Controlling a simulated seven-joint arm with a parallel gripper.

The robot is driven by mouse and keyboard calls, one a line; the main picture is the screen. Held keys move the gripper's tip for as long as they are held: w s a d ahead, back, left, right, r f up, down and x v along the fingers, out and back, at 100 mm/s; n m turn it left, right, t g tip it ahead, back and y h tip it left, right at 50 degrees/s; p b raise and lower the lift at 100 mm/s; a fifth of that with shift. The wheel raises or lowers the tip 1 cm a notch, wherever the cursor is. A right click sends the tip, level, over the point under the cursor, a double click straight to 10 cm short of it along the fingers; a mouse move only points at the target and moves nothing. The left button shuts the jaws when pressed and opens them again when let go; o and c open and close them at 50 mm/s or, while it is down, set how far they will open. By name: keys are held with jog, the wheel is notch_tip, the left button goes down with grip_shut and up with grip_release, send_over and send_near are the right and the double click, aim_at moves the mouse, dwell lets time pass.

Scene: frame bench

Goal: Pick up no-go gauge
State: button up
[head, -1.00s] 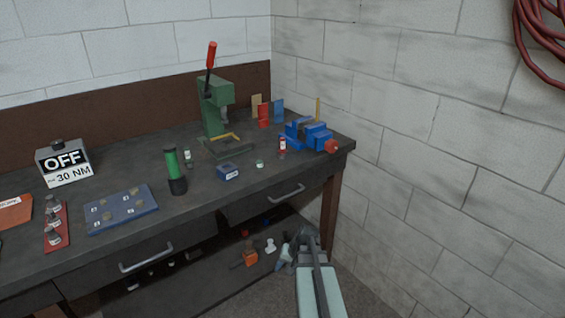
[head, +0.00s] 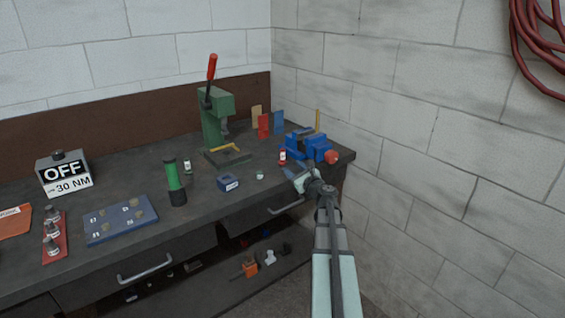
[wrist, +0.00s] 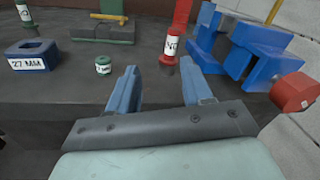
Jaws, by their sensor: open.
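The no-go gauge looks to be the small upright red cylinder with a white label (head: 282,156) on the bench top, left of the blue vise. In the wrist view, the red gauge (wrist: 172,42) stands beyond my fingertips, roughly in line with the gap between them and nearer the right finger. Its label is only partly readable. My gripper (head: 293,172) is open and empty at the front edge of the bench, just in front of the gauge. Its two blue fingers (wrist: 161,70) show spread apart in the wrist view.
The blue vise (wrist: 245,48) with its red knob (wrist: 294,92) stands close on the right. A small green-topped piece (wrist: 103,65) and a blue 27 MM block (wrist: 32,55) sit to the left. A green press (head: 215,115) stands behind. The brick wall is at right.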

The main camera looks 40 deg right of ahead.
aim_at(284, 154)
jog(key=w+d+m, duration=0.1)
jog(key=w, duration=0.3)
jog(key=w+d+m, duration=0.2)
jog(key=w, duration=0.3)
jog(key=w+d+m, duration=0.1)
jog(key=w, duration=0.3)
jog(key=shift+w+d+h, duration=0.15)
jog(key=shift+h, duration=0.25)
jog(key=shift+c, duration=0.4)
grip_shut()
